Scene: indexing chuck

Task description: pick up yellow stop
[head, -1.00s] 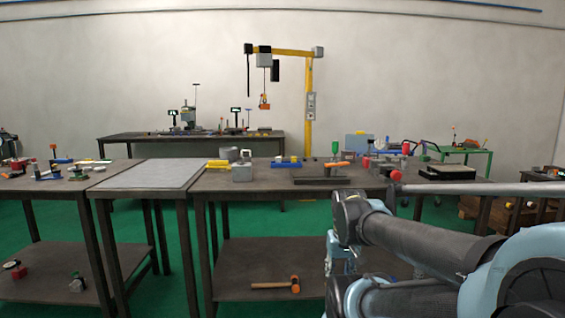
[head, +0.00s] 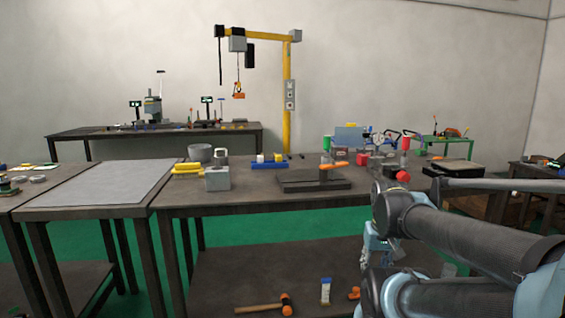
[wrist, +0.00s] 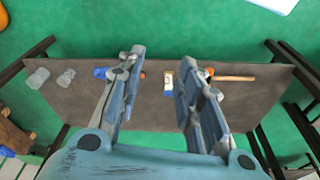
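Two yellow things show on the bench (head: 330,199) in the head view. A low yellow piece (head: 187,168) lies near its left back edge, beside a grey block (head: 217,178). A small yellow piece (head: 278,157) sits on a blue block (head: 268,165) farther right. I cannot tell which is the yellow stop. My gripper (wrist: 158,64) is open and empty in the wrist view, its fingers apart and pointing down over the lower shelf. In the head view my gripper (head: 376,248) hangs at the bench's front, right of both yellow pieces.
A grey-topped table (head: 95,188) adjoins on the left. The lower shelf (head: 225,270) holds a hammer (head: 266,306) and a small bottle (head: 325,291). A yellow hoist (head: 287,95) stands behind.

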